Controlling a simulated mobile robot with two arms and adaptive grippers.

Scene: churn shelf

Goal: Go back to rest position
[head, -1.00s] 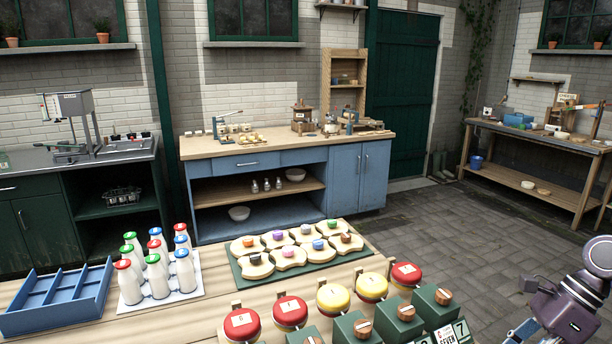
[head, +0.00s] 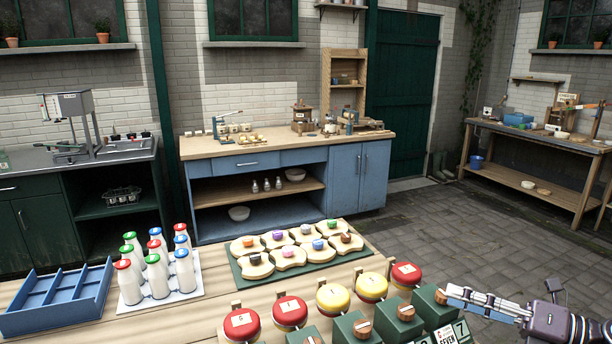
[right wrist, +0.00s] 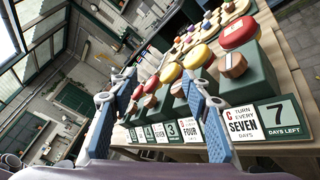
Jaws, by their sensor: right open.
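My right gripper (head: 484,305) is in the lower right of the head view, beside the right end of the row of round cheeses. In the right wrist view its two blue fingers (right wrist: 166,92) stand apart with nothing held between them. My left gripper is not in view.
A green board (head: 243,281) holds bread-like slices with coloured knobs. Milk bottles (head: 158,280) stand on a white tray beside a blue divided tray (head: 58,302). A blue workbench (head: 358,175) stands behind. The paved floor (head: 470,225) at right is clear.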

